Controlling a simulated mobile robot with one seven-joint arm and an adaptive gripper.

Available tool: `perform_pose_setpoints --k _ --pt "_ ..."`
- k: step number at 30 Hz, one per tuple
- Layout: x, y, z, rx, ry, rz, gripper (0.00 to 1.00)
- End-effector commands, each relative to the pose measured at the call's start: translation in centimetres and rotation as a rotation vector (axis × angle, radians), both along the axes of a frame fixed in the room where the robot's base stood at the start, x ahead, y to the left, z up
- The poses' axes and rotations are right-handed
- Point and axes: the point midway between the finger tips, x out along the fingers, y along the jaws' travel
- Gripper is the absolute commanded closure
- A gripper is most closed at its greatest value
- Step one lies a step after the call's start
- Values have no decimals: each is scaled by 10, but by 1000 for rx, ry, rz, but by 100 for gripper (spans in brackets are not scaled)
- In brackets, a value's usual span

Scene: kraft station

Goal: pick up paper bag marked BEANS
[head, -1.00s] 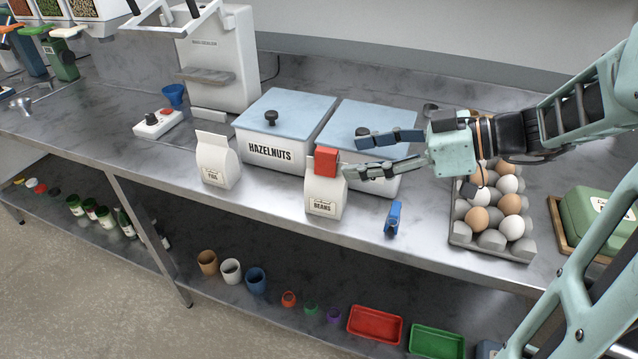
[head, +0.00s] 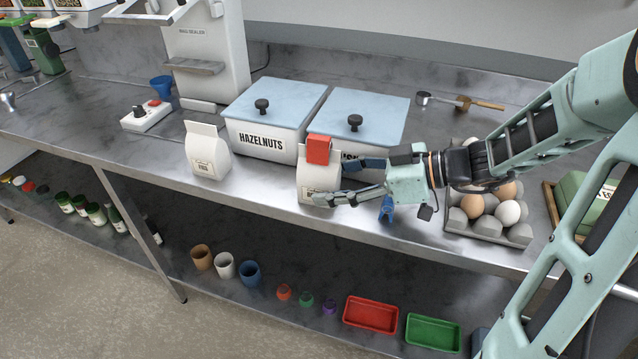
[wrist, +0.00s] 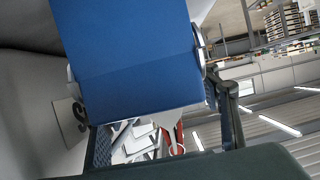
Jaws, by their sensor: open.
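The white paper bag (head: 309,178) stands upright near the front edge of the bench, with a red clip (head: 319,149) folded over its top. Its BEANS label, readable in the earlier head view, is now covered by a finger. My gripper (head: 328,181) is open at the bag's right side, its fingers pointing left. The lower finger lies in front of the bag's lower part; the upper one is at its right side, toward the back. I cannot tell whether they touch it.
Another white bag (head: 207,152) stands to the left. Two white boxes with blue lids, one marked HAZELNUTS (head: 262,140), stand close behind. A blue clip (head: 386,209) lies under my gripper. An egg tray (head: 463,226) is to the right. Cups and trays fill the lower shelf.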

Motion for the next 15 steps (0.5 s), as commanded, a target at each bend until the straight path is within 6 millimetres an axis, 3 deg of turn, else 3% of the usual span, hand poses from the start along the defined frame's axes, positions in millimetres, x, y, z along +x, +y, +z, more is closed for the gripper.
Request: perform_pose_setpoints --k 6,15 --pt "8 27 -12 0 -1 1 44" --pt "9 30 -13 0 -1 -2 45"
